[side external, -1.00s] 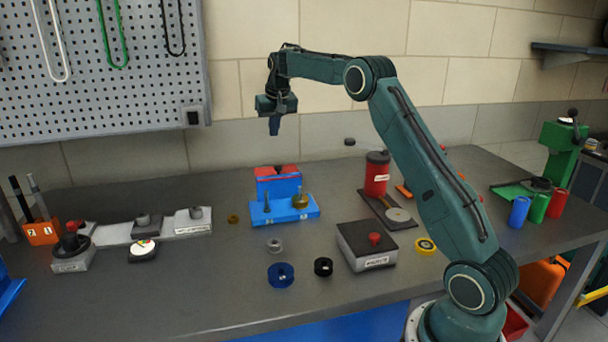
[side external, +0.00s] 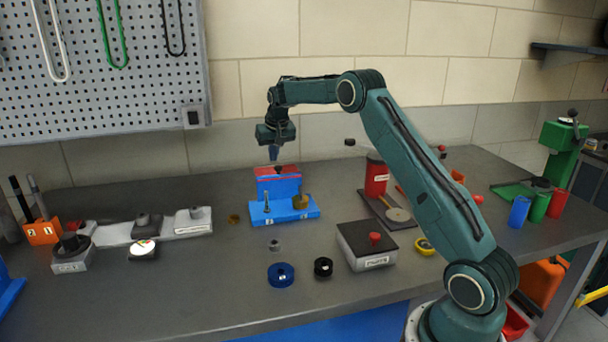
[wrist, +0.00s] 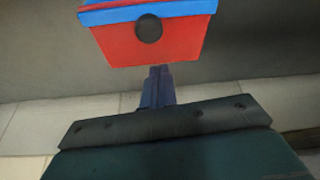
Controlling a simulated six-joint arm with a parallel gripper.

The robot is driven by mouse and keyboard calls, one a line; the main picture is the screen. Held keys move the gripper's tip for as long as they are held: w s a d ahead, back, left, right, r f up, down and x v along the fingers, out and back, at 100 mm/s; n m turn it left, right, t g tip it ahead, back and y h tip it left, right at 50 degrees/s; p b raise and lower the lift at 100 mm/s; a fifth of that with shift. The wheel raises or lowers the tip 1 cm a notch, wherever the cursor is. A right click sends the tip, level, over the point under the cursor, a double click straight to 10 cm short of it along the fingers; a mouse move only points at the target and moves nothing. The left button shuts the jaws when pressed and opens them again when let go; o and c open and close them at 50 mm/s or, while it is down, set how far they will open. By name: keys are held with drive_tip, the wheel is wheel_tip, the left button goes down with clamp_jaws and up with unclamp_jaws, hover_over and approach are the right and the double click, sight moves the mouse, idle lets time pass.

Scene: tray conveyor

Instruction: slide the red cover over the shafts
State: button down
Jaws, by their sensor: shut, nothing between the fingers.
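The red cover (side external: 268,171) sits at the top of the blue fixture (side external: 284,213), at its back. In the wrist view the red cover (wrist: 120,43) shows as a red box face with a dark round spot and a blue edge above it. Two upright shafts stand on the front of the fixture: a thin dark one (side external: 266,203) at the left and a brass-coloured one (side external: 300,200) at the right. My gripper (side external: 273,158) is shut and empty, pointing down just above the cover. In the wrist view its fingertips (wrist: 158,70) lie close to the red face; I cannot tell if they touch.
A red canister (side external: 376,178) and a grey box with a red button (side external: 368,245) stand to the right. A blue ring (side external: 280,275) and a black ring (side external: 323,267) lie in front. The bench left of the fixture is mostly clear.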

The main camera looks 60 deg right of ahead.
drive_tip(key=shift+s+a+f, duration=0.2)
drive_tip(key=shift+s+a, duration=0.55)
drive_tip(key=shift+s, duration=0.2)
drive_tip(key=shift+s, duration=0.1)
drive_tip(key=s+a, duration=0.5)
idle(0.4)
idle(0.5)
